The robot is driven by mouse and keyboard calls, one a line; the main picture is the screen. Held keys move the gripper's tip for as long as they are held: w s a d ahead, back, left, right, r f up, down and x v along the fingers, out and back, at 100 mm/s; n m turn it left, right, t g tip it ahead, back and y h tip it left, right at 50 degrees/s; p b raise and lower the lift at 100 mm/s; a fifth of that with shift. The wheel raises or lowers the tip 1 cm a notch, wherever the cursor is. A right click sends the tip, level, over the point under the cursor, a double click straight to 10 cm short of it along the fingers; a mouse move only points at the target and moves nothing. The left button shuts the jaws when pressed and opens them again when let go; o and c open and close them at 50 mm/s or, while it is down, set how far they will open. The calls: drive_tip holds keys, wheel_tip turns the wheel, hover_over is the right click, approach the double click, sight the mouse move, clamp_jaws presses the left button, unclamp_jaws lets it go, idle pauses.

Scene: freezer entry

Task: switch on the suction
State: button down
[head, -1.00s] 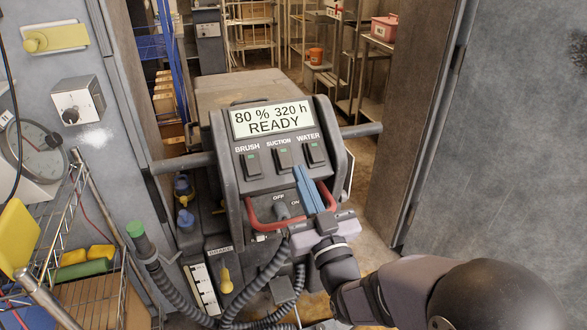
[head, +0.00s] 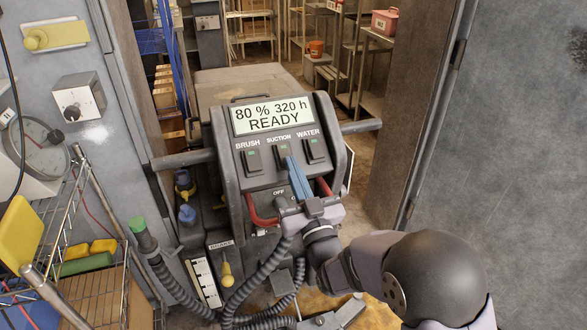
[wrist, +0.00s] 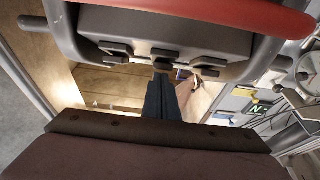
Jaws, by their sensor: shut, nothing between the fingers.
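The machine's control panel (head: 266,174) faces me, with a lit display (head: 271,114) reading "80 % 320 h READY". Below it are three dark rocker switches: BRUSH (head: 251,162), SUCTION (head: 283,150) in the middle and WATER (head: 314,150). In the wrist view, the fingertips (wrist: 161,76) point at the middle switch (wrist: 165,56). I cannot tell whether they touch it or whether it is pressed.
A red handle (head: 259,216) runs below the switches, partly hidden by my gripper. An OFF-marked key switch (head: 281,203) is close by my gripper. Ribbed hoses (head: 263,274) hang at the front. A wire rack (head: 92,215) stands at left; a grey door (head: 520,150) is at right.

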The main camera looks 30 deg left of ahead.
drive_tip(key=shift+f, duration=0.1)
drive_tip(key=shift+f+b, duration=0.4)
drive_tip(key=shift+b, duration=0.8)
drive_tip(key=shift+w+a+f+t+y+b, duration=0.1)
drive_tip(key=shift+t+y+b, duration=0.2)
drive_tip(key=shift+b, duration=0.65)
drive_tip(key=r+b+v, duration=0.1)
drive_tip(key=v, duration=1)
drive_tip(key=shift+s+d+r, duration=0.25)
drive_tip(key=shift+s+d, duration=0.15)
drive_tip(key=shift+w, duration=0.1)
